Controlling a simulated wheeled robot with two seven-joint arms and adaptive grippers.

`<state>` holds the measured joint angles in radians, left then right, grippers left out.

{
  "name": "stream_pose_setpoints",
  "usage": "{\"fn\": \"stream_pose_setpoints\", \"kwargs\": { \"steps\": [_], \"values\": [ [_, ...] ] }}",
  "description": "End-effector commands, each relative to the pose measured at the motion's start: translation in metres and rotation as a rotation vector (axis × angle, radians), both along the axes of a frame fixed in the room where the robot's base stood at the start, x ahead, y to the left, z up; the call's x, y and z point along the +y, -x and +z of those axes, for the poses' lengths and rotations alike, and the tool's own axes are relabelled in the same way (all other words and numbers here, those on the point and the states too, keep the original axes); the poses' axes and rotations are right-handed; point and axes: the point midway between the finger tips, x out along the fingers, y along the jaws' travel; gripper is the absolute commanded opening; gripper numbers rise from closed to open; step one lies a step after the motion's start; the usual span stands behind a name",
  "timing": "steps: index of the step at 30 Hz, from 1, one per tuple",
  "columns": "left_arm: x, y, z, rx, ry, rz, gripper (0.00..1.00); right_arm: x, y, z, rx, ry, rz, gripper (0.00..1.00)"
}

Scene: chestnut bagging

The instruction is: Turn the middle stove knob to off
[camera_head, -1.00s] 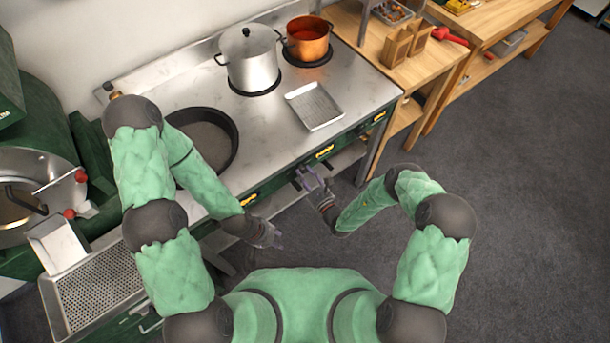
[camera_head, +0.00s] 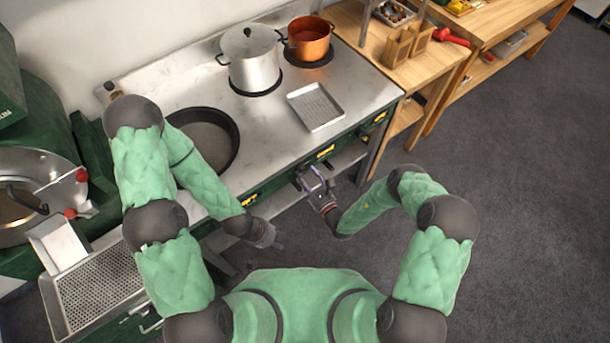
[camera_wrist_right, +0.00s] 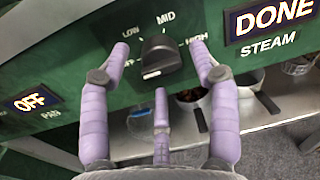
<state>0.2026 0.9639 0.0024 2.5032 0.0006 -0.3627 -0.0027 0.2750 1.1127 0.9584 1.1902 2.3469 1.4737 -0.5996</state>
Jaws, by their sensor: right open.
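The middle stove knob (camera_wrist_right: 160,56) is black and sits on the green front panel, with LOW, MID and HIGH printed around it. A pale mark shows at its lower end. My right gripper (camera_wrist_right: 160,60) is open, with purple fingers to the left and right of the knob and a third finger below it. I cannot tell whether any finger touches the knob. In the head view my right gripper (camera_head: 311,182) is at the stove's front edge and hides the knob. My left gripper (camera_head: 266,236) hangs lower left in front of the stove; its fingers are unclear.
An OFF display (camera_wrist_right: 31,101) labelled PAN is left of the knob; a DONE display (camera_wrist_right: 268,18) labelled STEAM is right. On the stove stand a steel pot (camera_head: 252,68), a copper pot (camera_head: 309,47), a dark pan (camera_head: 225,145) and a metal tray (camera_head: 316,106). Floor at right is clear.

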Motion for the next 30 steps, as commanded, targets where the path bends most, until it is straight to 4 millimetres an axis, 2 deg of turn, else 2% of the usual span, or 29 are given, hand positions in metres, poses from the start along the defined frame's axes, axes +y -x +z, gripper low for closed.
{"fn": "stream_pose_setpoints", "kwargs": {
  "steps": [15, 21, 30],
  "values": [
    [0.000, 0.000, 0.000, 0.000, 0.000, 0.000, 0.40, -0.049, 0.076, 0.000, 0.001, -0.002, -0.005, 0.62],
    [0.000, 0.000, 0.000, 0.000, 0.000, 0.000, 0.40, -0.057, 0.090, 0.000, 0.000, -0.001, -0.002, 0.62],
    [0.000, 0.000, 0.000, 0.000, 0.000, 0.000, 0.40, -0.059, 0.095, 0.000, -0.002, 0.000, 0.000, 0.62]
  ]
}}
